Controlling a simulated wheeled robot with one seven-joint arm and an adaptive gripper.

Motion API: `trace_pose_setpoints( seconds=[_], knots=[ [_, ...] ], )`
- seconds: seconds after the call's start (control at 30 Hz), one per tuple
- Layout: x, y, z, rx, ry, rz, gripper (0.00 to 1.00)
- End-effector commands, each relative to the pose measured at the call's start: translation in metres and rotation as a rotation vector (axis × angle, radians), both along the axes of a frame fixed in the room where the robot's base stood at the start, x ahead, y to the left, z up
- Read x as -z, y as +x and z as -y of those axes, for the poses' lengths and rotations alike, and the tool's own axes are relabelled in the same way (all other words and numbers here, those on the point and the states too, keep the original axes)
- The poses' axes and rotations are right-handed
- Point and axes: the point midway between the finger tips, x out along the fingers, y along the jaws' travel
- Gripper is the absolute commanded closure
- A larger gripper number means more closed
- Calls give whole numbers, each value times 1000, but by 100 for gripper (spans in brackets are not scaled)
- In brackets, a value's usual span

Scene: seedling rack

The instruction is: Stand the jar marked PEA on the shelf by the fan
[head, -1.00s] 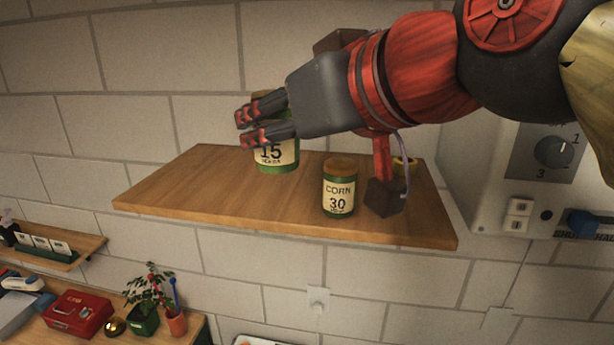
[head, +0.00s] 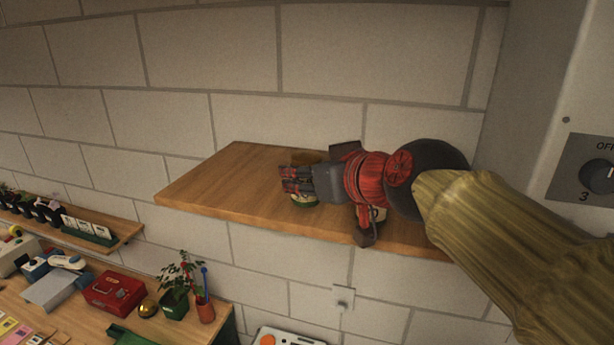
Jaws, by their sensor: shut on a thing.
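My gripper (head: 290,181) is over the wooden wall shelf (head: 225,180), shut on a jar (head: 304,204). Only the jar's brownish lid and a strip of its green-and-cream lower side show; my fingers cover its label, so I cannot read PEA on it. The jar looks upright, low over the shelf board or on it; I cannot tell which. A jar marked CORN stood on this shelf in the earlier view; my arm now hides most or all of it. I cannot make out a fan for certain.
The shelf's left part is bare. A white unit with a dial (head: 597,176) is on the wall at the right. Below stand a lower shelf (head: 120,238) with small plants, a red box (head: 114,293), a potted plant (head: 176,302) and a terracotta pot (head: 205,311).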

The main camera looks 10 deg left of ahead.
Motion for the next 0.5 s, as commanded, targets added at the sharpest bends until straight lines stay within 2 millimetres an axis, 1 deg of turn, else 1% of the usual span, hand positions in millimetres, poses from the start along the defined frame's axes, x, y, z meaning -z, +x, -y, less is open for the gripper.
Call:
trace_pose_setpoints(
  seconds=[0.13, 0.5],
  knots=[
    [8, -1, 0, 1, 2, 4, 88],
    [12, -1, 0, 0, 2, 4, 88]
  ],
)
